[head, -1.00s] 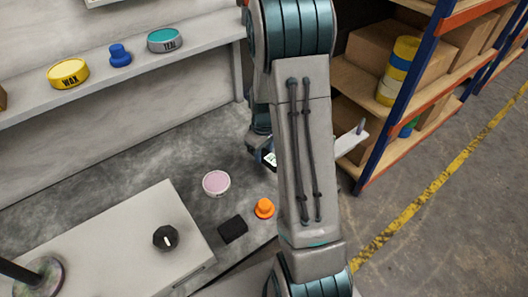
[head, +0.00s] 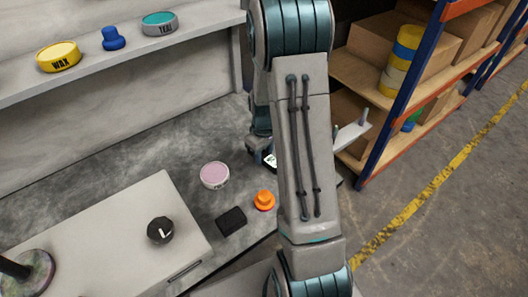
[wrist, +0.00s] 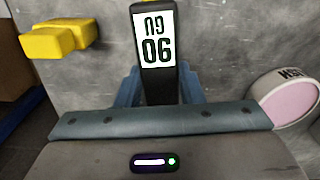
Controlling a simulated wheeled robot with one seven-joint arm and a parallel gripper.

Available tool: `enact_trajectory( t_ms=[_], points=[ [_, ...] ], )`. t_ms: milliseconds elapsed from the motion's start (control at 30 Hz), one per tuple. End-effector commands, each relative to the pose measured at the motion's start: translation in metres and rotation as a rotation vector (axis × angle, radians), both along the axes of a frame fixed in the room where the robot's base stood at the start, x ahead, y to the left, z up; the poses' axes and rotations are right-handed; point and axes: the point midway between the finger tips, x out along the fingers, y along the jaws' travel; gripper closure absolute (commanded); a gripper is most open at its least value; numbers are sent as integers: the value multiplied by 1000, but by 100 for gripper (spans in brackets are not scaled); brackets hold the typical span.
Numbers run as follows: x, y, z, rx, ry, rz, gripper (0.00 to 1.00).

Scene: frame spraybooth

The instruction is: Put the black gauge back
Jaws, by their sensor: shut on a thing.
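The black gauge (wrist: 158,75) is a dark bar with a white label of black characters. In the wrist view it stands out between the two blue-grey fingers of my gripper (wrist: 160,88), which is shut on it. In the head view my gripper (head: 262,157) is mostly hidden behind my arm, and only a white label patch of the gauge (head: 270,161) shows. It is over the right end of the grey worktop (head: 120,160). I cannot tell whether the gauge touches the worktop.
A pink-topped tin (head: 214,175), an orange knobbed piece (head: 264,200) and a black block (head: 231,221) are on the worktop. A pale bracket with pegs (head: 350,136) is right of my arm. A yellow piece (wrist: 60,39) is left of the gauge. Racking (head: 405,110) stands at right.

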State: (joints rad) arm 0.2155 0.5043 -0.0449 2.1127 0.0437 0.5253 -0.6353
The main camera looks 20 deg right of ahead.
Motion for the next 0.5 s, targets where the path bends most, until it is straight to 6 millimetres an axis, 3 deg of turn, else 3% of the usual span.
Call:
enact_trajectory(
  t_ms=[100,133,200,500],
  points=[
    [0,0,1,0,0,0,93],
    [0,0,1,0,0,0,63],
    [0,0,1,0,0,0,44],
    [0,0,1,0,0,0,40]
  ],
)
